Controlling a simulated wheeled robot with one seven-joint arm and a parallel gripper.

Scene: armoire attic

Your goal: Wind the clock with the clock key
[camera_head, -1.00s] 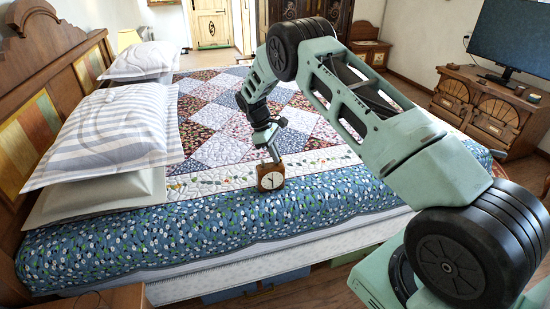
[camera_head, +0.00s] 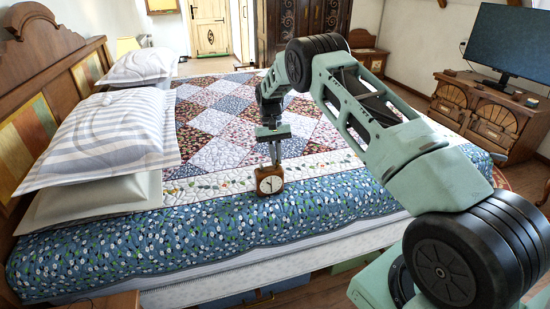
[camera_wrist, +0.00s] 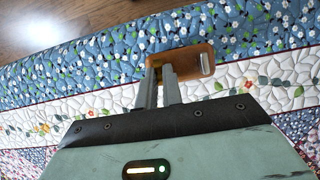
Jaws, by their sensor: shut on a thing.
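The clock (camera_head: 269,180) is a small brown box with a round white face. It appears upright at the near side of the bed, face towards the head camera. In the wrist view the clock (camera_wrist: 181,57) shows as an orange-brown block with a pale patch at its right end. My gripper (camera_head: 276,163) is just behind and above the clock. In the wrist view my gripper (camera_wrist: 165,72) has its fingers close together, narrower than the clock, their tips against or over its near side. The clock key is hidden; what I grip there looks to be the key.
The bed's blue floral quilt (camera_head: 200,228) is clear around the clock. Striped pillows (camera_head: 105,140) lie to the left by the wooden headboard (camera_head: 45,75). A wooden cabinet (camera_head: 485,110) with a television stands at the right.

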